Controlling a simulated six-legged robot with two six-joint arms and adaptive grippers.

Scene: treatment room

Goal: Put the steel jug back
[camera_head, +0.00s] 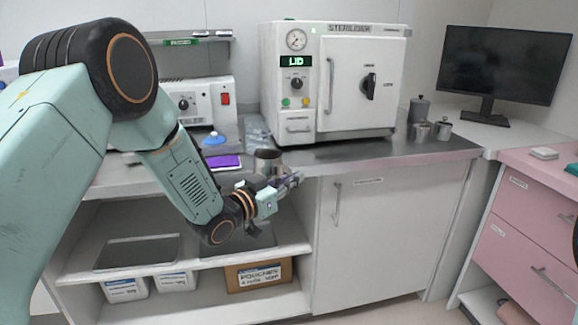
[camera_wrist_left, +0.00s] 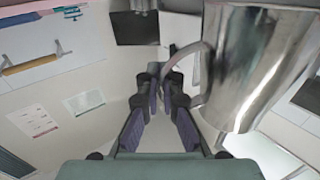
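The steel jug (camera_wrist_left: 255,65) is large and shiny on the right of the left wrist view, its curved handle reaching in to the fingertips. In the head view the jug (camera_head: 267,161) shows small and upright in front of the counter edge, just above my left gripper (camera_head: 287,185). In the wrist view my left gripper (camera_wrist_left: 165,82) has its fingertips close together on the handle. The jug's lower part is partly hidden by the gripper in the head view. My right gripper is not in view.
The steel counter (camera_head: 360,151) carries a steriliser (camera_head: 345,120), a purple-screened device (camera_head: 222,162) and, at right, small steel pots (camera_head: 443,130) and a grey canister (camera_head: 418,108). Below is an open shelf (camera_head: 215,308) with a pouches box (camera_head: 258,276). Pink drawers (camera_head: 530,240) stand at right.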

